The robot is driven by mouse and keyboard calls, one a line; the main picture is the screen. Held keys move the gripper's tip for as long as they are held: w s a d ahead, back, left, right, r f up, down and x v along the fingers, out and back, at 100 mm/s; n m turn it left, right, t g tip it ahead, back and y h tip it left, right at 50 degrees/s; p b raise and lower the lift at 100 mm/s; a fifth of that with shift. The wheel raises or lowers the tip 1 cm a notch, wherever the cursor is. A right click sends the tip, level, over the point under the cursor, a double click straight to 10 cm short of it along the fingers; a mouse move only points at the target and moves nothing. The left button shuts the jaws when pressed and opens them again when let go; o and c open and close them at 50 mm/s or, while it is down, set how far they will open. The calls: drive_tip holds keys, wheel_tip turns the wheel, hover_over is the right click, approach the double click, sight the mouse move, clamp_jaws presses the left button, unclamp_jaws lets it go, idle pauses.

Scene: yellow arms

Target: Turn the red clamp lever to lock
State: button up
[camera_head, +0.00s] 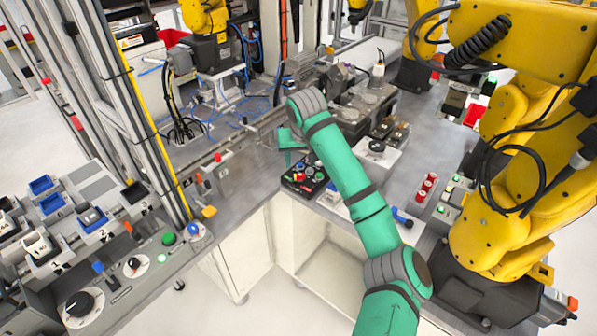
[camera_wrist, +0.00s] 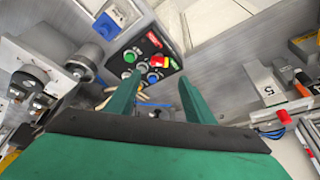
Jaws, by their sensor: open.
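A small red lever (camera_head: 217,157) stands on a grey block on the left bench, left of my gripper. In the wrist view a red-orange lever (camera_wrist: 302,84) shows at the right edge, beside a block marked 5. I cannot tell for sure which red part is the clamp lever. My gripper (camera_wrist: 158,78) is open and empty, its two green fingers apart above the bench near a black control box (camera_wrist: 146,58). In the head view my gripper (camera_head: 290,145) is partly hidden by my wrist. It is apart from the lever.
The control box (camera_head: 303,179) carries several coloured buttons and a red and yellow knob (camera_wrist: 132,61). Orange levers (camera_head: 198,177) stand farther left. A metal rail (camera_head: 235,140) lies behind. A large yellow arm (camera_head: 510,150) stands at the right. Bare bench lies left of the box.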

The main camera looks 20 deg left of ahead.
sight(299, 174)
drive_tip(key=x, duration=0.8)
drive_tip(key=shift+d, duration=0.2)
drive_tip(key=shift+w+a+f, duration=0.15)
drive_tip(key=shift+a+f, duration=0.05)
drive_tip(key=shift+f, duration=0.3)
drive_tip(key=c, duration=1)
